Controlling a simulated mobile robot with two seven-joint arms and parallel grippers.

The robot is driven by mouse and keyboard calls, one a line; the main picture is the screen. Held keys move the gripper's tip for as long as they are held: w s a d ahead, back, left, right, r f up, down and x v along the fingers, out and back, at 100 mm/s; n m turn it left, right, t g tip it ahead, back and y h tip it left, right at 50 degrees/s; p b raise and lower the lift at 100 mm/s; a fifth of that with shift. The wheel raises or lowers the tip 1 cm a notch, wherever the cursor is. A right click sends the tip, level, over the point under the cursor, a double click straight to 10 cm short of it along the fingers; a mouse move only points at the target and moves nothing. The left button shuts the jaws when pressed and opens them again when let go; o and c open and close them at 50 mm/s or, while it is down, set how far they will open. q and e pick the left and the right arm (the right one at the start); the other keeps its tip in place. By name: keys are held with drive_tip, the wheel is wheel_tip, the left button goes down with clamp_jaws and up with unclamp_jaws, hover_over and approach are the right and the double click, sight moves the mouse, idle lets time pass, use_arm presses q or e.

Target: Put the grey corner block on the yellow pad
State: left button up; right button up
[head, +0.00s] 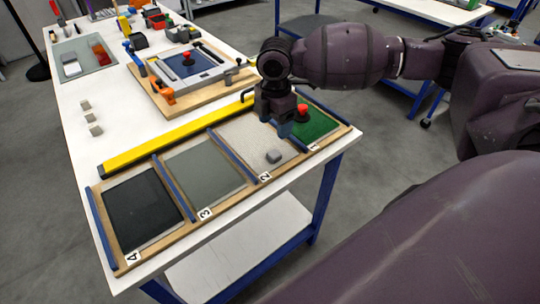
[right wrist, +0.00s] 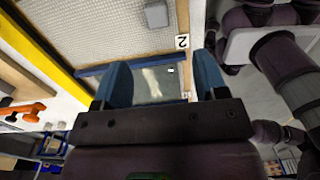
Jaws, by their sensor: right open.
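A small grey block (head: 273,156) lies on the light grey textured pad (head: 235,140) numbered 2; the block also shows at the top of the right wrist view (right wrist: 156,14). I cannot tell if it is the corner block. My right gripper (head: 285,126) points down near the strip between pad 2 and the green pad (head: 318,124). Its blue fingers (right wrist: 164,88) are apart with nothing between them, and the grey block lies clear of them. I see no yellow pad; a long yellow bar (head: 175,134) runs along the back of the pads. My left gripper is out of view.
A grey-green pad (head: 203,172) and a black pad (head: 142,207) lie to the left, with blue dividing strips. A wooden board with a fixture (head: 187,72) stands behind the yellow bar.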

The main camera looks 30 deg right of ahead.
hover_over(275, 153)
drive_tip(key=f, duration=0.5)
drive_tip(key=shift+s+a+f+b, duration=0.15)
drive_tip(key=shift+a+f+b, duration=0.05)
drive_tip(key=shift+f+b, duration=0.1)
drive_tip(key=shift+d+f, duration=0.15)
drive_tip(key=shift+f, duration=1.2)
drive_tip(key=shift+d+f, duration=0.1)
drive_tip(key=shift+f, duration=1.2)
drive_tip(key=shift+r, duration=0.1)
drive_tip(key=c, duration=1.1)
